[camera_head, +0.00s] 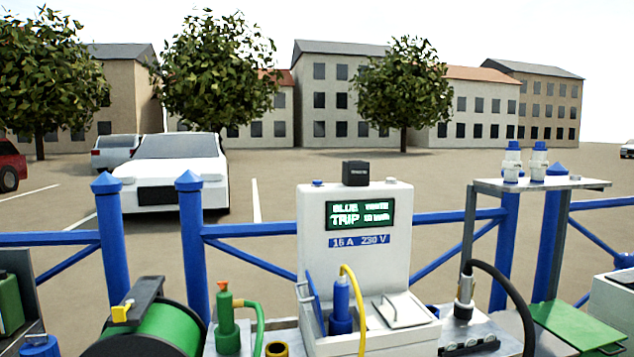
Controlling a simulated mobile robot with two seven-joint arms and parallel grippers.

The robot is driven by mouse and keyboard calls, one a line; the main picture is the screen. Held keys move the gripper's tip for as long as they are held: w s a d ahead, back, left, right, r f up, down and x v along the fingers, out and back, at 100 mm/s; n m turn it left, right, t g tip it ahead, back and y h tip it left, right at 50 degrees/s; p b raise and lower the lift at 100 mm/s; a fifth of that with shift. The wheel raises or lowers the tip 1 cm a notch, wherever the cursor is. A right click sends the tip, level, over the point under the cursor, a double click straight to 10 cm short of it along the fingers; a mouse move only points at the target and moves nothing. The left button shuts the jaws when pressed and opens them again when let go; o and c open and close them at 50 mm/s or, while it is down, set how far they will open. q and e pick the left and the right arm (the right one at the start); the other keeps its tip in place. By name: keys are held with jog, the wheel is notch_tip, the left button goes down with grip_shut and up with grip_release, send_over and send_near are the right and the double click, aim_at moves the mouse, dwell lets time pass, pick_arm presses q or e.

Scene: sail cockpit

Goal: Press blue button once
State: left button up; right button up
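A white power pedestal (301,227) stands in the middle, with a small green-lit display (360,214) whose left words read BLUE and TRIP; the smaller text on its right is hard to read. A blue label (358,240) below reads 16 A 230 V. I cannot tell whether either is the blue button. Neither of my grippers is in view.
A blue plug (341,305) with a yellow cable (355,300) stands at the pedestal's front, beside a white flap (402,310). A green hose reel (160,330) and green nozzle (226,325) are left. A black cable (510,290) and metal shelf (540,184) are right. Blue railing runs behind.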

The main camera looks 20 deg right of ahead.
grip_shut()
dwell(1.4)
